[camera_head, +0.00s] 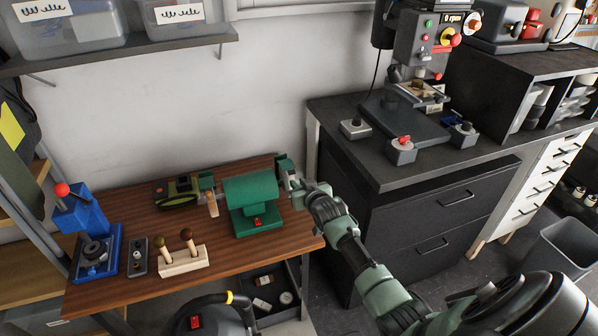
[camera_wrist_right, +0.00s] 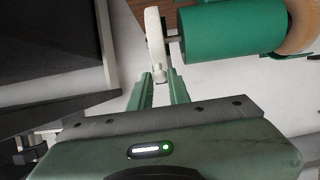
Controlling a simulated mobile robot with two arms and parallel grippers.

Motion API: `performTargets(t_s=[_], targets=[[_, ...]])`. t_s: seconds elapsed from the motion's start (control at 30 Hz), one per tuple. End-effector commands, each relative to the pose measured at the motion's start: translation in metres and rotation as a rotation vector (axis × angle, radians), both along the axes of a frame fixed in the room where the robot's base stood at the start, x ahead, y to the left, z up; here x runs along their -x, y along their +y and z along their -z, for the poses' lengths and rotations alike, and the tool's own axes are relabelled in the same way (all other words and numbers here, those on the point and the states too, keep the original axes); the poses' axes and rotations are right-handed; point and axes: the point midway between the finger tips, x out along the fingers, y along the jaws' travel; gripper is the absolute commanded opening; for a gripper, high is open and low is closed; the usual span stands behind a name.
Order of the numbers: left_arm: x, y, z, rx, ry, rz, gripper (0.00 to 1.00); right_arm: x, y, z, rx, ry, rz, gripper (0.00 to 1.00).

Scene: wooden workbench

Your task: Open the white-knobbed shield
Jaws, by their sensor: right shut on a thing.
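The green bench grinder (camera_head: 252,195) stands on the wooden bench, with a red switch on its base. A dark green shield (camera_head: 283,164) shows at its right end. My right gripper (camera_head: 294,184) is at this right end and partly hides it. In the right wrist view, the gripper's green fingers (camera_wrist_right: 161,80) are closed around a small white knob (camera_wrist_right: 160,69). The knob is at the end of a pale, narrow part (camera_wrist_right: 155,38) beside the green motor housing (camera_wrist_right: 228,34). How far the shield is open cannot be told. My left gripper is not in view.
A blue press (camera_head: 88,225) with a red ball and a pale block (camera_head: 183,260) with wooden-handled tools stand at the bench's left. A green-and-black device (camera_head: 175,192) lies behind. A dark cabinet (camera_head: 420,215) stands close on the right of my right arm.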

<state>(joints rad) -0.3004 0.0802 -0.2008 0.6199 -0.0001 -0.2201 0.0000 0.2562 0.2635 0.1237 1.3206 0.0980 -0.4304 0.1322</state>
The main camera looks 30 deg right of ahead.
Motion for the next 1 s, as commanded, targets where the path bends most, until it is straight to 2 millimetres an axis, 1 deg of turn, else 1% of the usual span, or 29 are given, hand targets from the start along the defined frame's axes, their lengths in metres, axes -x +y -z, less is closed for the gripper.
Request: performTargets(t_s=[0.03,0.1,0.2,0.3,0.4,0.5,0.7,1.0], targets=[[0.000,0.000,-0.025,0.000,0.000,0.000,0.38,0.000,0.000,-0.016,-0.009,0.040,0.000,0.00],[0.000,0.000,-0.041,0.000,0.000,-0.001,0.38,-0.001,0.000,-0.020,-0.022,0.095,0.000,0.00],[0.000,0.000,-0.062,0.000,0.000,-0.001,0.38,-0.003,-0.001,-0.026,-0.043,0.182,0.000,0.00],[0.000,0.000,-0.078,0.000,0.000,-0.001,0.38,-0.005,-0.002,-0.030,-0.064,0.271,0.000,0.00],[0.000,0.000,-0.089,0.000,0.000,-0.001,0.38,-0.007,-0.002,-0.033,-0.085,0.353,0.001,0.00],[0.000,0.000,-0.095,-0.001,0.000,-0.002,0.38,-0.010,-0.003,-0.036,-0.103,0.427,0.000,0.00],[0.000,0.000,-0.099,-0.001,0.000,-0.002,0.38,-0.014,-0.003,-0.040,-0.133,0.544,0.001,0.00],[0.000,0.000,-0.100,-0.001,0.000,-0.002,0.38,-0.017,-0.004,-0.042,-0.153,0.637,0.000,0.00]])
